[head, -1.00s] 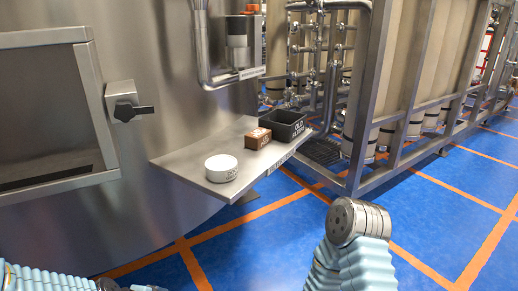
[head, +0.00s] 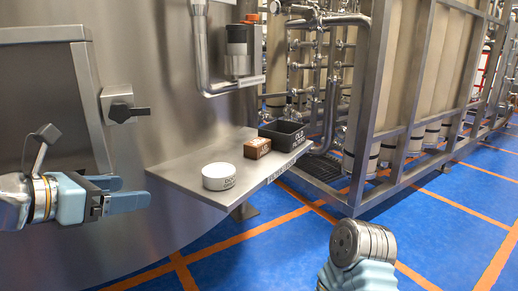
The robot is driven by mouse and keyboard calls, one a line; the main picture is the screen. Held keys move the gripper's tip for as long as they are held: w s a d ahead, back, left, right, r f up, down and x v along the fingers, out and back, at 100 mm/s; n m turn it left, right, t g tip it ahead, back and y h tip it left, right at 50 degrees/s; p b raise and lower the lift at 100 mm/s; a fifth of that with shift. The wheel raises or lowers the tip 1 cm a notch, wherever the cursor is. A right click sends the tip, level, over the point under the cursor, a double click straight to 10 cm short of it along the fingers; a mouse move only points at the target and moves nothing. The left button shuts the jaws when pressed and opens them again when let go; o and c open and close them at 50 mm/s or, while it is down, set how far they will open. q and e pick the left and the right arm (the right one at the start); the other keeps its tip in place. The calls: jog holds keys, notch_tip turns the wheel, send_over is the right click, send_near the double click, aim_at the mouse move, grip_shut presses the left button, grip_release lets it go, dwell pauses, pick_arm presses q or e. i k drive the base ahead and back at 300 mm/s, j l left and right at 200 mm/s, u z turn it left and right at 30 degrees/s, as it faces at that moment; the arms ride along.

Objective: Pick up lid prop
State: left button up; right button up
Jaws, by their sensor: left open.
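A round white tub or lid (head: 218,176) with dark lettering on its side stands near the front left of a metal shelf (head: 185,172). I cannot tell which item is the lid prop. A brown box (head: 257,148) and a black open bin (head: 284,133) with white lettering stand farther back on the same shelf. My left gripper (head: 146,192) is at the left, open and empty, its fingers pointing right toward the shelf's near left corner. It is apart from the white item. My right arm shows at the bottom, but its gripper is out of view.
A steel tank wall with a framed recess and a dark latch (head: 126,112) stands behind my left gripper. A dispenser (head: 238,50) and pipe hang above the shelf. A metal frame (head: 365,110) stands at the right. Blue floor in front is clear.

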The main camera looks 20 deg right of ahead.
aim_at(255, 149)
jog(key=i+l, duration=0.2)
jog(key=l, duration=0.15)
jog(key=i+l, duration=0.2)
jog(key=l, duration=0.2)
jog(key=i+l, duration=0.25)
jog(key=l, duration=0.1)
